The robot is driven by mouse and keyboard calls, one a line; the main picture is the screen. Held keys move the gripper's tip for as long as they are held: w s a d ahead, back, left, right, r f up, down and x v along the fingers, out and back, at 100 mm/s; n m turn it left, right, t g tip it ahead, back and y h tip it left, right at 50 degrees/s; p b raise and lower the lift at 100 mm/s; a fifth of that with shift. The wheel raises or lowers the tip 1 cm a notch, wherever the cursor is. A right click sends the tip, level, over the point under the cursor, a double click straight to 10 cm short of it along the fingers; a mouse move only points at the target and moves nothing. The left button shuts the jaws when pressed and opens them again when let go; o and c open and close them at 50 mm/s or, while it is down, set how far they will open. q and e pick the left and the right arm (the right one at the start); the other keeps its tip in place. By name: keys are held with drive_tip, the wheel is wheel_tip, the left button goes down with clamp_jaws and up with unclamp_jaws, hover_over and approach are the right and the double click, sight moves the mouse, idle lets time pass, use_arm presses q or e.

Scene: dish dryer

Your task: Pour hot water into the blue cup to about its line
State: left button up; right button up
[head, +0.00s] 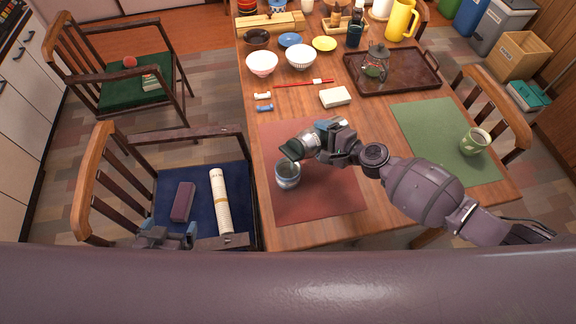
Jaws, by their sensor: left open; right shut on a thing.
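My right gripper (335,140) is shut on a small grey vessel (305,143) with a dark green rim. The vessel is tilted to the left, its rim just above and right of a grey-blue, glassy-looking cup (288,175). The cup stands upright on the reddish-brown placemat (318,195), near its left edge. I cannot make out a stream, the cup's line or its water level. My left gripper (165,238) is open and empty, low at the left in front of the blue-seated chair, partly hidden by my body.
A green placemat (428,125) with a green mug (474,142) is at right. A dark tray (398,82) holds a lantern-like glass pot (375,62). Bowls (262,65), a white box (335,97) and a yellow pitcher (402,20) stand farther back. A chair (200,190) borders the table's left.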

drive_tip(key=shift+r, duration=0.2)
idle(0.3)
drive_tip(key=shift+a+r+n+p, duration=0.1)
drive_tip(key=shift+r+n+p, duration=0.05)
drive_tip(key=shift+n+p, duration=0.2)
idle(0.3)
drive_tip(key=shift+s+r+p, duration=0.1)
drive_tip(key=shift+r+p, duration=0.05)
drive_tip(key=shift+p, duration=0.2)
idle(0.4)
drive_tip(key=shift+a, duration=0.1)
idle(0.3)
drive_tip(key=shift+r, duration=0.1)
drive_tip(key=shift+s, duration=0.1)
